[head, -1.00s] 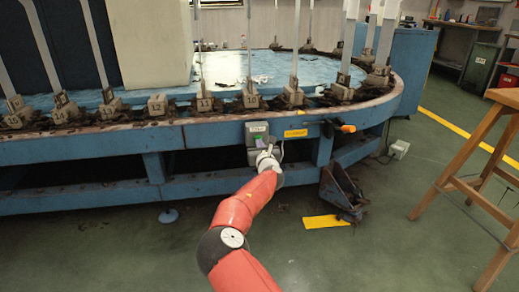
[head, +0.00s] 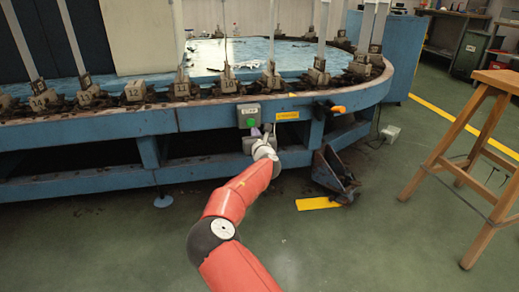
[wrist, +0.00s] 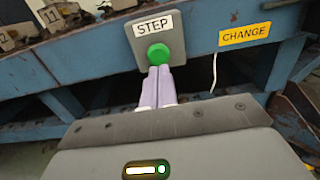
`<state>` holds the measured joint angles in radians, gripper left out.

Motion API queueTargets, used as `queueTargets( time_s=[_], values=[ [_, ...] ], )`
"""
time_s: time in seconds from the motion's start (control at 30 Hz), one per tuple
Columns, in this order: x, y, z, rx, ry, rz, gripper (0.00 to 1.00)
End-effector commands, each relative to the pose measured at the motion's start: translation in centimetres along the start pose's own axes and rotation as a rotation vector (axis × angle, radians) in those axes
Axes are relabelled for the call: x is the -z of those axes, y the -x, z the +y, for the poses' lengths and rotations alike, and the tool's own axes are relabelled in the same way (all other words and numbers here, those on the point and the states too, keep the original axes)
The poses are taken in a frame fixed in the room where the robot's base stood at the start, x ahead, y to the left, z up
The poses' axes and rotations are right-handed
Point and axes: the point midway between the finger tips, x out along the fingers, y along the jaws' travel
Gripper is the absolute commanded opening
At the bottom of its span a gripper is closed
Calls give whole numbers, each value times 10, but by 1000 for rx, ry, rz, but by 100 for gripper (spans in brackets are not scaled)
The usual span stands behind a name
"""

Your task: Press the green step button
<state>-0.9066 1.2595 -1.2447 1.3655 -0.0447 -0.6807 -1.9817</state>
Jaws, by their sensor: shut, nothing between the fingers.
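The green step button (head: 251,123) sits on a grey box labelled STEP (head: 249,111) on the blue frame of the machine. In the wrist view the round green button (wrist: 158,53) is below the white STEP label. My gripper (head: 264,130) is shut and empty, in front of the box and slightly to the right of and below the button. In the wrist view its pale fingertips (wrist: 160,68) are together and lie at the button's lower edge. I cannot tell whether they touch it.
A yellow CHANGE label (wrist: 244,34) is right of the box. An orange handle (head: 338,109) projects farther right. Numbered blocks with upright boards line the machine's rim (head: 300,97). A wooden stool (head: 480,115) stands at right.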

Motion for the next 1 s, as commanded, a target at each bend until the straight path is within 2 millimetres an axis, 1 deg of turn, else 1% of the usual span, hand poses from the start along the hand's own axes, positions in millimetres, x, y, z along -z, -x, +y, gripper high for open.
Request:
queueTargets(
  time_s=[0.4,0.5,0.67,1.0],
  values=[
    [0,64,1,-1,0,1,0],
    [0,74,1,-1,-1,1,0],
    [0,82,1,-1,0,1,0],
    [0,82,1,-1,0,1,0]
  ],
)
